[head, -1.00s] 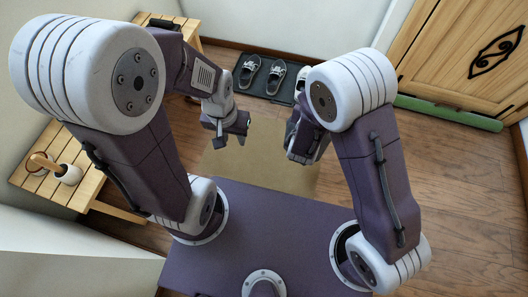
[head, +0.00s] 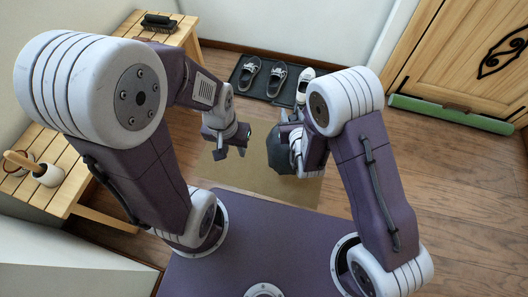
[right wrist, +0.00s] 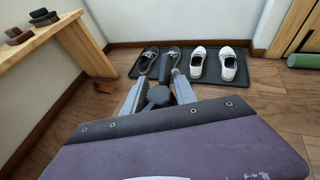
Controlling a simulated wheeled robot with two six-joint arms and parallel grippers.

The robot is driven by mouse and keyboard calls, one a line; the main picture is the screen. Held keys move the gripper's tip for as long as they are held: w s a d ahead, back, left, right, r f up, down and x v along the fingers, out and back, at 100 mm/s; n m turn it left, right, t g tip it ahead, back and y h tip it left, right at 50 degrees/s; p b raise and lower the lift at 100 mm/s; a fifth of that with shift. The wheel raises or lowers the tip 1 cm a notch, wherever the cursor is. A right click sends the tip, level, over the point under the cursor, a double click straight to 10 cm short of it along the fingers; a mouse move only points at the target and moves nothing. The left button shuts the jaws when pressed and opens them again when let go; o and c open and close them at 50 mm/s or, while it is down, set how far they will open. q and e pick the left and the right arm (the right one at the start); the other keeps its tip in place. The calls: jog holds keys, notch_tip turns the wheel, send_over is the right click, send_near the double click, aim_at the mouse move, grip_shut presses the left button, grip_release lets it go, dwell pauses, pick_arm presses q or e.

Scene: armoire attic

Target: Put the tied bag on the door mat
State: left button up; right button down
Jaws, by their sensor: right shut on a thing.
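The tied bag (head: 281,150) is dark grey and hangs at my right gripper in the head view, partly hidden by it. My right gripper (head: 299,160) is shut on it. In the right wrist view the bag's dark knot (right wrist: 159,97) shows between the fingers. The door mat (head: 228,174) is a flat tan rectangle on the floor in front of my base. The bag appears over the mat's right part; I cannot tell its height above it. My left gripper (head: 231,150) is open and empty, above the mat's left part.
A dark shoe tray (head: 263,91) with several shoes lies by the back wall. A wooden bench (head: 185,36) with a brush stands at back left, another table (head: 75,185) at left. A green roll (head: 450,114) lies along the wooden door. Floor at right is clear.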

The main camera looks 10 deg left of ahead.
aim_at(278, 154)
jog(key=shift+w+a+f+p, duration=0.2)
jog(key=shift+a+p, duration=0.4)
jog(key=shift+p, duration=0.55)
jog(key=shift+w+a+f+p, duration=0.15)
jog(key=shift+a+p, duration=0.4)
jog(key=shift+p, duration=0.6)
jog(key=w+a+f+b, duration=0.2)
jog(key=a+f+b, duration=0.6)
jog(key=f+b, duration=0.2)
jog(key=shift+w+a, duration=0.4)
jog(key=c, duration=1)
grip_release()
jog(key=shift+f, duration=0.1)
jog(key=p+v, duration=0.7)
jog(key=v, duration=0.5)
